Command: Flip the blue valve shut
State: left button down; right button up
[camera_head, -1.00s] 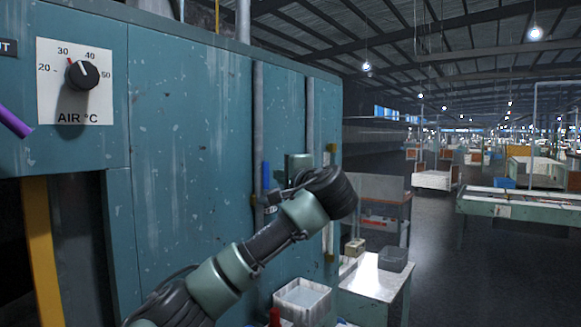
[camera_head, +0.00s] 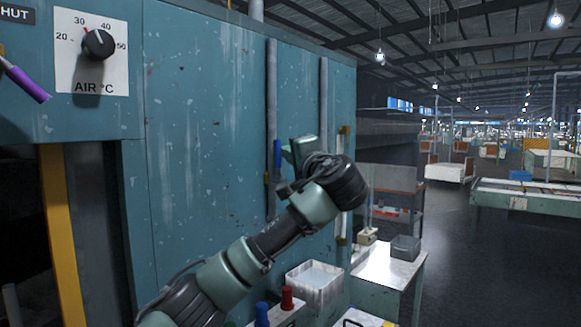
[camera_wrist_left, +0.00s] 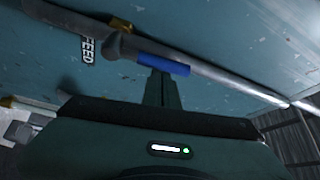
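The blue valve (camera_head: 277,157) is a small blue lever on a vertical grey pipe (camera_head: 271,100) on the teal cabinet. Its handle points up along the pipe. In the left wrist view the blue handle (camera_wrist_left: 163,64) lies along the pipe, just past my fingertips. My left gripper (camera_head: 298,150) is just right of the handle in the head view. Its fingers (camera_wrist_left: 161,84) show in the left wrist view as one narrow bar, close together with no visible gap. I cannot tell whether they touch the handle. My right gripper is not in view.
A FEED label (camera_wrist_left: 89,50) is beside the pipe. A temperature dial (camera_head: 98,44) and a purple lever (camera_head: 28,85) are at upper left. A second pipe (camera_head: 323,100) runs to the right. A white bin (camera_head: 316,285) and a small table (camera_head: 390,268) stand below.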

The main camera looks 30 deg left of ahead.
aim_at(270, 181)
pick_arm(q)
jog(key=s+f+n+g+y+b, duration=0.1)
jog(key=s+f+n+y+b, duration=0.1)
jog(key=n+b, duration=0.3)
jog(key=s+f+n+g+y+b, duration=0.1)
jog(key=s+n+y+b, duration=0.1)
jog(key=n+b, duration=0.2)
jog(key=s+f+n+g+y+b, duration=0.2)
jog(key=n+b, duration=0.3)
jog(key=b, duration=0.4)
jog(key=shift+s+a+f+n+y+b, duration=0.25)
jog(key=shift+a+f+n+y+b, duration=0.05)
jog(key=shift+b, duration=0.05)
jog(key=shift+f, duration=0.2)
jog(key=shift+r, duration=0.1)
